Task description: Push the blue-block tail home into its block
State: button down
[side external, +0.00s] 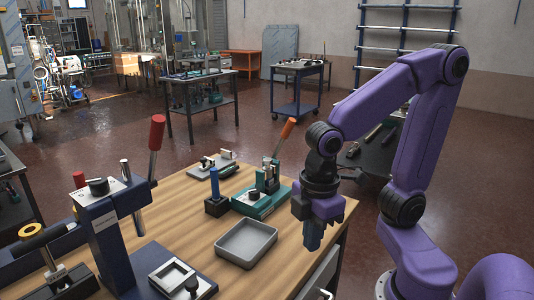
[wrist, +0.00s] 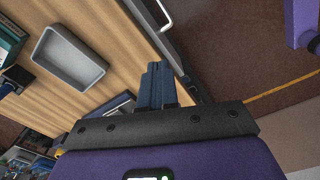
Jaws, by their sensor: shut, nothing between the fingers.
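A blue upright peg (side external: 214,182), which looks like the tail, stands in a small dark block (side external: 216,207) on the wooden table. Its lower end is inside the block; how deep it sits I cannot tell. My gripper (side external: 313,240) points down near the table's right edge, to the right of the block and apart from it. Its blue-grey fingers are together with nothing between them, as the wrist view also shows (wrist: 158,75). A dark shape (wrist: 15,77) at the wrist view's left edge may be the block, but it is cut off and unclear.
A grey empty tray (side external: 246,244) lies between the block and my gripper. A teal fixture with an orange-handled lever (side external: 262,204) stands right behind the block. A dark press with a red-handled lever (side external: 112,225) stands at left. Bare wood (side external: 180,235) lies between press and tray.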

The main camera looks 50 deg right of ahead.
jog(key=w+r+n, duration=0.1)
jog(key=w+r, duration=0.2)
jog(key=w, duration=0.4)
jog(key=w+r, duration=0.3)
jog(key=w, duration=0.4)
notch_tip(320, 180, up, 7)
jog(key=n, duration=0.4)
send_over(267, 159)
jog(key=shift+f, duration=0.15)
notch_tip(267, 159, down, 14)
jog(key=shift+f, duration=0.1)
